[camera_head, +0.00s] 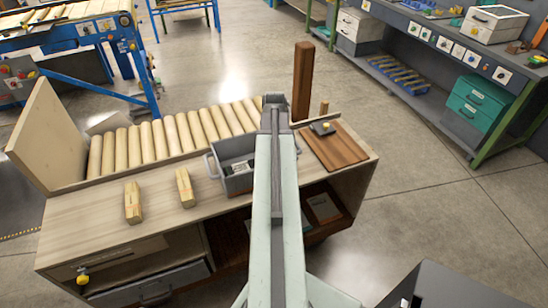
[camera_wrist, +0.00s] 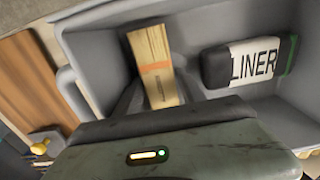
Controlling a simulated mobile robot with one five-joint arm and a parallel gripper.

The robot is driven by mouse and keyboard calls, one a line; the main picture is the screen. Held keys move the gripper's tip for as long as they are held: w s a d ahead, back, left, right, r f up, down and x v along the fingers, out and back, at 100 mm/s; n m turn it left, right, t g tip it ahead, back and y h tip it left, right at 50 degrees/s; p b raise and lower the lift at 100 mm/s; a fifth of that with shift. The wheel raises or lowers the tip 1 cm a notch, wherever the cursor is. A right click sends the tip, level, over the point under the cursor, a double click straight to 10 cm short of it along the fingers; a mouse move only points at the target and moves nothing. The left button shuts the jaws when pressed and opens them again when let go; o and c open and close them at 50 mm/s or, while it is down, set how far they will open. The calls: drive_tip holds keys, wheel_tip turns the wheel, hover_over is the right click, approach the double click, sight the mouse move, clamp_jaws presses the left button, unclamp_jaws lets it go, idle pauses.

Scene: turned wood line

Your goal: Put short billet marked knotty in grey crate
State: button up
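The grey crate (camera_head: 236,183) stands on the workbench, partly hidden by my arm. In the wrist view the crate (camera_wrist: 229,19) fills most of the picture. A short pale wood billet (camera_wrist: 152,58) with an orange band and small unreadable print lies between the two grey fingers of my gripper (camera_wrist: 157,90), which look shut on it. It shows over the crate's inside; I cannot tell whether it touches the floor. A dark block labelled LINER (camera_wrist: 250,62) lies in the crate beside it. Two more short billets, one (camera_head: 133,203) and another (camera_head: 185,188), lie on the bench left of the crate.
A brown board (camera_head: 335,147) with a small dark item with a yellow knob (camera_head: 322,128) lies right of the crate. A tall brown post (camera_head: 302,80) stands behind it. The bench front left is clear.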

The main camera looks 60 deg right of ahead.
wheel_tip(320, 180, up, 12)
drive_tip(key=p, duration=1.2)
drive_tip(key=shift+r, duration=0.2)
drive_tip(key=w+a+n, duration=0.2)
drive_tip(key=w+a, duration=0.7)
drive_tip(key=a, duration=0.3)
drive_tip(key=w+a+n, duration=0.2)
drive_tip(key=w+a, duration=0.7)
drive_tip(key=a, duration=0.2)
drive_tip(key=w+a+n, duration=0.1)
drive_tip(key=w+a, duration=0.1)
drive_tip(key=a, duration=1.1)
drive_tip(key=w+a+n, duration=0.1)
drive_tip(key=a+n, duration=0.1)
drive_tip(key=a, duration=1.2)
drive_tip(key=shift+w, duration=0.4)
